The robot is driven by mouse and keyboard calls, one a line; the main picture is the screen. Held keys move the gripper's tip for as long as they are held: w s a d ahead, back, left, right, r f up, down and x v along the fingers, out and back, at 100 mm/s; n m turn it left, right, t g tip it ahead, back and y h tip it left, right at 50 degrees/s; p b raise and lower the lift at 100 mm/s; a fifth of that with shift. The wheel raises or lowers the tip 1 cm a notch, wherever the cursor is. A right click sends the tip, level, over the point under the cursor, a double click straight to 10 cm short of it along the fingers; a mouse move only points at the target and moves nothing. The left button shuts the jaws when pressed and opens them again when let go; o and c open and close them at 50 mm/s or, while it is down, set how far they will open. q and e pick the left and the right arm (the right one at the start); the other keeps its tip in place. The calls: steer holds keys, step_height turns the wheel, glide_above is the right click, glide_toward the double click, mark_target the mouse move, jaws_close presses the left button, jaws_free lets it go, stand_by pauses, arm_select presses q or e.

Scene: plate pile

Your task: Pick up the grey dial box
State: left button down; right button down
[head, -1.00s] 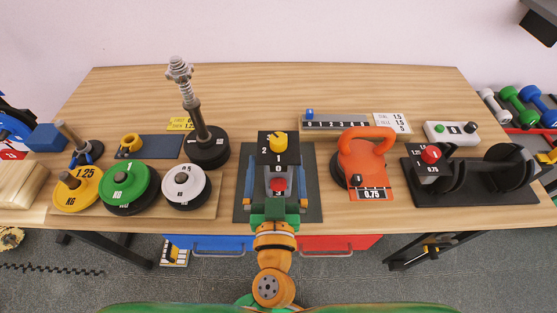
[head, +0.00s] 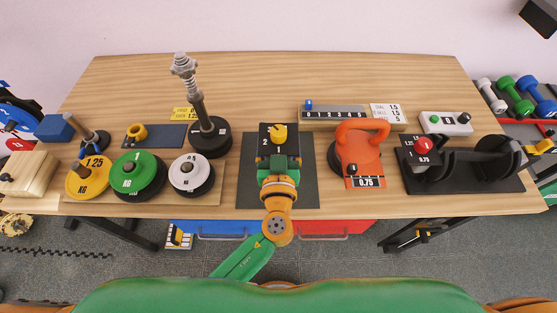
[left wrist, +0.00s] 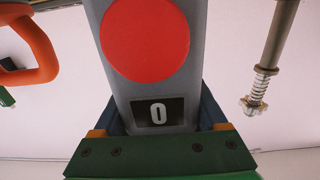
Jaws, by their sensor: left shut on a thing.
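The grey dial box (head: 279,130) is on the dark mat (head: 250,185) in the middle of the bench in the head view. Its black dial face carries a yellow knob (head: 279,132). My left gripper (head: 278,163) is over the box's near part and hides it. In the left wrist view the box (left wrist: 125,100) shows its grey body, a red round button (left wrist: 145,38) and a "0" window. My left gripper (left wrist: 160,112) is shut on it, with blue fingers at either side. I cannot tell whether the box touches the mat.
An orange kettlebell (head: 360,155) stands just right of the mat, with a black cradle (head: 470,170) beyond it. The far middle of the bench is clear.

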mark_target(279, 126)
arm_select(q)
steer(key=shift+w+r, duration=0.1)
steer(key=shift+r, duration=0.05)
steer(key=shift+r+p, duration=0.35)
steer(key=shift+p, duration=0.1)
step_height(279, 126, up, 3)
steer(key=shift+r+p, duration=0.1)
steer(key=shift+p, duration=1.1)
steer(key=s+r+p, duration=0.1)
steer(key=r, duration=0.1)
steer(key=s+r+p, duration=0.2)
steer(key=shift+s+r, duration=0.15)
steer(key=shift+s, duration=0.15)
steer(key=s+r, duration=0.4)
steer(key=s, duration=0.6)
steer(key=shift+s+r, duration=0.2)
steer(key=shift+r, duration=0.05)
steer(key=shift+f, duration=0.1)
